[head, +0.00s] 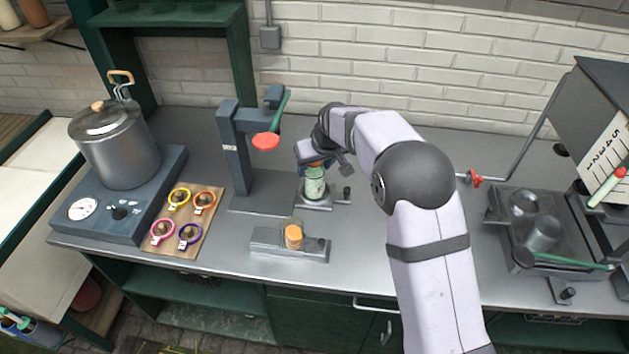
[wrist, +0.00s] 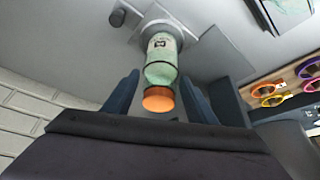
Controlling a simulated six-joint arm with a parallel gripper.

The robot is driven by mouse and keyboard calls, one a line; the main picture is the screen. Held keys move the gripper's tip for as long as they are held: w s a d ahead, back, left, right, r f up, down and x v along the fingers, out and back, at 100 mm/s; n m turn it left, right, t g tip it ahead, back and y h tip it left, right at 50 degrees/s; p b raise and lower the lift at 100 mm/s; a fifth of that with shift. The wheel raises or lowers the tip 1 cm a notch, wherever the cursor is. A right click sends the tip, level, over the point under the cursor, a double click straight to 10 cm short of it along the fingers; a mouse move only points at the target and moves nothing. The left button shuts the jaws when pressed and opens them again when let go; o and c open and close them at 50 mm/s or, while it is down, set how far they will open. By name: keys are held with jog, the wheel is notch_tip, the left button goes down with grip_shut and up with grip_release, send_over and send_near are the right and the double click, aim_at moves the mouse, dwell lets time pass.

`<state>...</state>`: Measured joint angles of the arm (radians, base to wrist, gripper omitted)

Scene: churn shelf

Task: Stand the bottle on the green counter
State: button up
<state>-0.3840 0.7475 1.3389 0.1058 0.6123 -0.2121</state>
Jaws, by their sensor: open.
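The bottle (head: 315,185) is pale green with a label and stands upright in a small grey fixture (head: 318,203) on the grey worktop. In the wrist view the bottle (wrist: 161,60) shows with its orange cap (wrist: 158,99) toward me. My gripper (head: 316,163) is over the bottle's top. In the wrist view my gripper (wrist: 158,95) is open, one finger on each side of the cap, with gaps visible. The worktop is grey with dark green cabinets below. At far left is a separate pale-topped counter (head: 35,165) with dark green edges.
A grey press stand (head: 232,155) with a red disc is just left of the bottle. A fixture with an orange-capped jar (head: 293,236) is in front. A pot (head: 117,150) on a scale and a board of coloured rings (head: 183,247) are left. A hopper machine is right.

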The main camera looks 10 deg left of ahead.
jog(key=c, duration=0.7)
jog(key=shift+r, duration=0.1)
jog(key=shift+r, duration=0.1)
jog(key=shift+r+p, duration=1.15)
jog(key=shift+r, duration=0.25)
